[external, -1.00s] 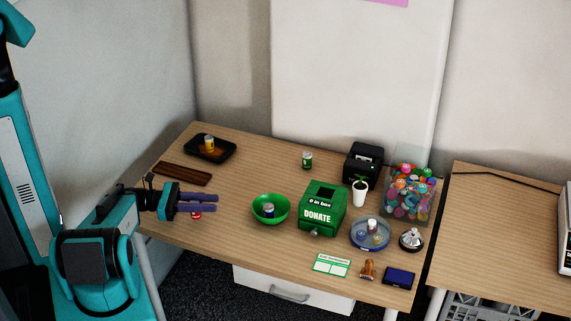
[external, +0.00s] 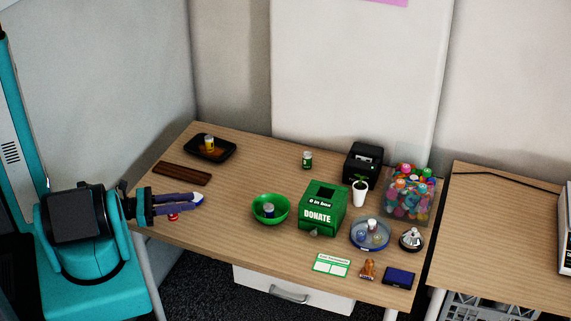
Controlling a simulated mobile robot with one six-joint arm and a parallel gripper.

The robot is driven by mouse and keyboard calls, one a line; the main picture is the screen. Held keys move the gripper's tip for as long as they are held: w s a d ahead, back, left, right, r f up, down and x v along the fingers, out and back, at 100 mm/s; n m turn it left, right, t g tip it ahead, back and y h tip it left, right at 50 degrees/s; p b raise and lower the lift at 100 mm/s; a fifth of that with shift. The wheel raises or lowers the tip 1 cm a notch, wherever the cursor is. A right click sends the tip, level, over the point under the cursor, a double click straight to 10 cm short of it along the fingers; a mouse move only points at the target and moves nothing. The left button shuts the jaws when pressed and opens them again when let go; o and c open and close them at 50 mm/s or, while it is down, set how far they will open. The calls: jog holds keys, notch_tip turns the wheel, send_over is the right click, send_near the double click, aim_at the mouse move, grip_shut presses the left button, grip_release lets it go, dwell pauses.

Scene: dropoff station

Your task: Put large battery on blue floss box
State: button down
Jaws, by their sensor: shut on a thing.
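My gripper (external: 196,202) reaches in from the left, low over the table's left front part. Its dark purple fingers are closed around a small blue-and-white object (external: 198,198) at their tips. The fingers hide part of it, so I cannot tell whether it is the blue floss box. A small red-and-white thing (external: 173,217) shows just below the fingers. Small upright cylinders stand about: a yellow one (external: 209,143) on a black tray and a green one (external: 307,159) at the back. I cannot tell which one is the large battery.
A green bowl (external: 284,217) holding a small cylinder and a green donation box (external: 311,215) stand to the right. A clear blue dish (external: 353,240), a bell (external: 411,239) and a candy jar (external: 432,207) lie farther right. A brown board (external: 182,174) lies behind my gripper. Bare table lies before the bowl.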

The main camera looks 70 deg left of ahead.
jog(key=shift+s+a+r+y+p, duration=0.1)
jog(key=shift+s+r+y+p, duration=0.2)
jog(key=shift+s+r+p, duration=0.25)
jog(key=shift+w+a, duration=0.1)
jog(key=shift+w, duration=0.05)
jog(key=w+a+f+b, duration=0.1)
jog(key=w+a+b, duration=0.7)
jog(key=b, duration=1.2)
jog(key=shift+w+a+f, duration=0.25)
jog(key=shift+w+a, duration=0.15)
jog(key=shift+a, duration=0.15)
jog(key=shift+w+a+b, duration=0.1)
jog(key=shift+a+b, duration=0.05)
jog(key=shift+b, duration=0.4)
jog(key=shift+w+a+p, duration=0.35)
jog(key=shift+w+a, duration=0.65)
jog(key=shift+f, duration=0.1)
